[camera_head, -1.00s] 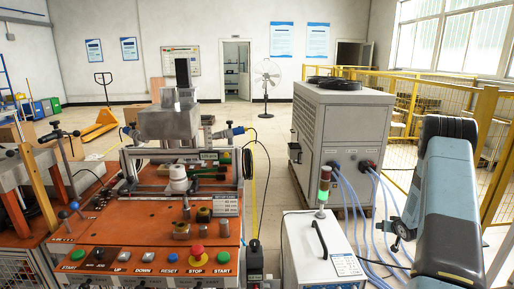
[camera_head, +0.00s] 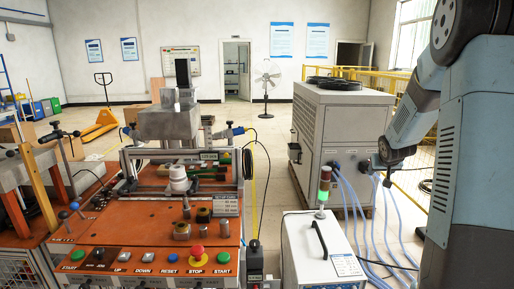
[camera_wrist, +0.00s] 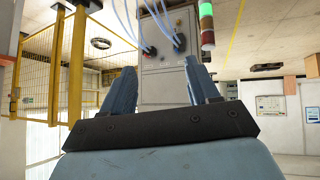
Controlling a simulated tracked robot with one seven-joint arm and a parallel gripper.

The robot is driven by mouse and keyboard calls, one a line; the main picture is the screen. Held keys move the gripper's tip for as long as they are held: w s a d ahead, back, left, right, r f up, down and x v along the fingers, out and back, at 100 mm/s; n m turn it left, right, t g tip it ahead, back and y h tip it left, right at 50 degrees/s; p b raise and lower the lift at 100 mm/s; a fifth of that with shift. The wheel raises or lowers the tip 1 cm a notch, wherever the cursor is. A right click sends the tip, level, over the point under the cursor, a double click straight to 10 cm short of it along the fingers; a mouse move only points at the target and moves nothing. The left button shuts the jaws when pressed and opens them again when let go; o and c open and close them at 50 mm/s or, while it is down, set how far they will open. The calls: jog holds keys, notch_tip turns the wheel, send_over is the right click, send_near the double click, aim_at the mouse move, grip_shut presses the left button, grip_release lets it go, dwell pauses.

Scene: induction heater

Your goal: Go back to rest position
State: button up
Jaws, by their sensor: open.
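My gripper (camera_wrist: 160,65) shows in the wrist view with its two blue-grey fingers spread wide. Nothing is between them. Past the fingers is the grey cabinet (camera_wrist: 168,75) with blue hoses, seen at a distance. In the head view my arm fills the right side, bent, with its lower end in front of the right edge of the cabinet (camera_head: 345,120). My fingers cannot be made out clearly there.
The orange induction heater bench (camera_head: 140,236), with buttons and metal parts on it, stands at left. A white box (camera_head: 315,255) with a green-red signal light (camera_head: 323,185) stands at centre front. Blue hoses (camera_head: 350,200) hang by the cabinet. A yellow fence (camera_wrist: 40,75) is at the side.

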jog(key=s+a+r+g, duration=0.1)
jog(key=s+a+r, duration=0.5)
jog(key=s, duration=0.2)
jog(key=s+a+r, duration=0.6)
jog(key=s, duration=0.3)
jog(key=s+a+r+n+g+y, duration=0.1)
jog(key=s+a, duration=0.4)
jog(key=s, duration=0.6)
jog(key=s+a+n+y, duration=0.1)
jog(key=s+a, duration=0.3)
jog(key=s, duration=0.7)
jog(key=shift+s+a+r+g+y, duration=0.25)
jog(key=shift+a+r+g+y, duration=0.15)
jog(key=shift+y, duration=0.1)
